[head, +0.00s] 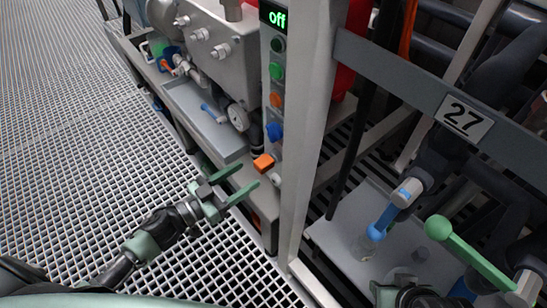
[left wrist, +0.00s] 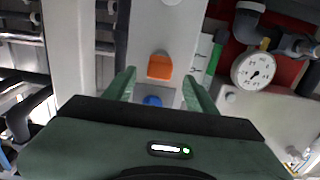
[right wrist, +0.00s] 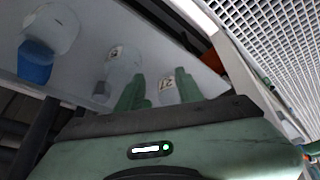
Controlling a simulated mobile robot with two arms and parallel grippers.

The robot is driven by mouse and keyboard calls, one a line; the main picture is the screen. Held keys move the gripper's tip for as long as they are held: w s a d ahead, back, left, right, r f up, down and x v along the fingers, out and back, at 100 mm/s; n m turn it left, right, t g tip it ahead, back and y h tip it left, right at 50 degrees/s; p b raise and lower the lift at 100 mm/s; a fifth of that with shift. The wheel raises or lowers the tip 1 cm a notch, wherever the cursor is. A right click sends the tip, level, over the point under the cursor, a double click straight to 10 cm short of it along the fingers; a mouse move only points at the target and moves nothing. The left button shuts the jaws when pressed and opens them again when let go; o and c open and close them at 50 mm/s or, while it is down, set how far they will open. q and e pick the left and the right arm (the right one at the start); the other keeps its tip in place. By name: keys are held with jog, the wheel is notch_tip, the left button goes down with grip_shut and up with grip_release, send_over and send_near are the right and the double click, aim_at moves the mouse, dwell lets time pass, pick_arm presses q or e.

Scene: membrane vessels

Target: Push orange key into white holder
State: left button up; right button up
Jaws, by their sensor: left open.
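The orange key (head: 263,163) sticks out of the front of the grey control column, below a blue knob (head: 274,131). It also shows in the left wrist view (left wrist: 160,67), ahead of and between my fingers. A small white round part (head: 275,179) sits just below the key; I cannot tell if it is the white holder. How deep the key sits is not clear. My left gripper (head: 248,180) is open and empty, its fingertips close to the key but apart from it. My right gripper (right wrist: 160,76) has its fingers apart, with nothing visible between them.
The column carries a display reading "off" (head: 276,16) and green and orange buttons. A green ball-ended lever (head: 439,228) stands at right. Open floor grating (head: 65,150) is at left.

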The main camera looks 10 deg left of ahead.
aim_at(257, 168)
pick_arm(q)
jog(key=x, duration=0.3)
jog(key=shift+b, duration=0.3)
pick_arm(e)
jog(key=w+a+r+t, duration=0.1)
jog(key=w+t, duration=0.1)
jog(key=w, duration=0.2)
pick_arm(q)
jog(key=x, duration=0.2)
jog(key=shift+w+d+r+p, duration=0.1)
jog(key=shift+w+d+p, duration=0.1)
jog(key=shift+p, duration=0.2)
jog(key=shift+x, duration=0.8)
pick_arm(e)
jog(key=shift+s+d+f+g, duration=0.2)
jog(key=shift+s+g, duration=0.2)
jog(key=shift+s, duration=0.4)
jog(key=shift+s+d+f+g, duration=0.25)
jog(key=shift+s+g, duration=0.15)
jog(key=shift+s, duration=0.4)
jog(key=shift+s+d+f+g, duration=0.2)
jog(key=shift+s+g, duration=0.2)
jog(key=shift+s, duration=0.4)
jog(key=shift+s, duration=0.2)
pick_arm(q)
jog(key=shift+p, duration=0.35)
pick_arm(e)
jog(key=shift+s+d+g, duration=0.2)
jog(key=shift+s+g, duration=0.3)
jog(key=shift+s, duration=0.2)
